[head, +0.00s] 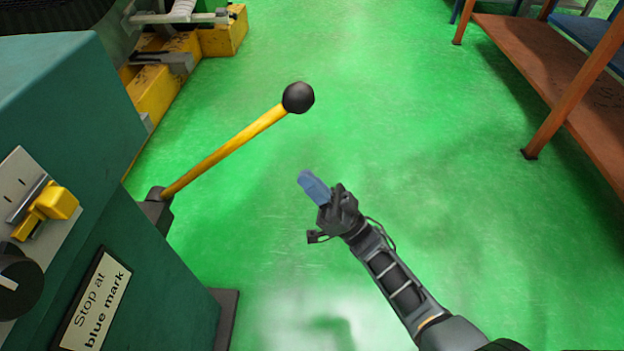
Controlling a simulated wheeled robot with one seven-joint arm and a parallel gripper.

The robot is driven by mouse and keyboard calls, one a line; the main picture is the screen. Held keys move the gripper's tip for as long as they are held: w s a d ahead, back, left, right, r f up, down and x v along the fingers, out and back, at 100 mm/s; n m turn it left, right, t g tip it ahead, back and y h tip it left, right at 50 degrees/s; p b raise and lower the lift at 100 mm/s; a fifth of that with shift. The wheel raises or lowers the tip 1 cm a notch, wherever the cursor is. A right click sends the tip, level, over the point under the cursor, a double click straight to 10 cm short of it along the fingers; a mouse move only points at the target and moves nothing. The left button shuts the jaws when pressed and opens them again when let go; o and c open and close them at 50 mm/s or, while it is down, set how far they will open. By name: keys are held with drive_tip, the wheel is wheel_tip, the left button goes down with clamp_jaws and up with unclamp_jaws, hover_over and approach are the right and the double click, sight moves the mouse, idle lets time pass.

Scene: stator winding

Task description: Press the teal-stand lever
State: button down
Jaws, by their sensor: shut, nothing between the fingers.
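The teal stand (150,270) fills the left side of the head view. Its lever (230,150) is a yellow rod that rises to the right from a dark pivot (155,208) on the stand's side. The rod ends in a black ball knob (298,97). My gripper (308,180) has blue fingers, shut with nothing between them. It shows below the knob in the picture, with a clear gap, and does not touch the lever. How far apart they are in depth is hard to tell.
The stand carries a yellow switch (50,208), a black knob (16,285) and a sign (95,305) reading "Stop at blue mark". Yellow and grey machinery (180,65) stands at the back left. An orange-brown shelf (560,70) stands at right. Green floor between is clear.

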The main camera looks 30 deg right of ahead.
drive_tip(key=x, duration=1)
drive_tip(key=shift+r, duration=0.15)
drive_tip(key=shift+w+a, duration=0.15)
drive_tip(key=shift+r, duration=0.1)
drive_tip(key=w+a+r+g+p, duration=0.1)
drive_tip(key=a+r+p, duration=0.1)
drive_tip(key=r+p, duration=0.1)
drive_tip(key=w+a+r+n+g+p, duration=0.1)
drive_tip(key=w+a+r+p, duration=0.1)
drive_tip(key=p, duration=0.3)
drive_tip(key=w+a+r+n+g+h+p, duration=0.1)
drive_tip(key=a+r+g+p, duration=0.1)
drive_tip(key=r+p, duration=0.2)
drive_tip(key=shift+w+a+r+p, duration=0.1)
drive_tip(key=shift+w+r+p, duration=0.2)
drive_tip(key=shift+p, duration=0.2)
drive_tip(key=w+a+r+g+h+p, duration=0.1)
drive_tip(key=w+a+r+p, duration=0.1)
drive_tip(key=w+a+p, duration=0.1)
drive_tip(key=w+a+r+n+g+h+p, duration=0.1)
drive_tip(key=w+a+r+g+p, duration=0.1)
drive_tip(key=a+p, duration=0.3)
drive_tip(key=shift+w+a+r+p, duration=0.35)
drive_tip(key=shift+w+p, duration=0.35)
drive_tip(key=shift+p, duration=0.55)
drive_tip(key=shift+f, duration=0.1)
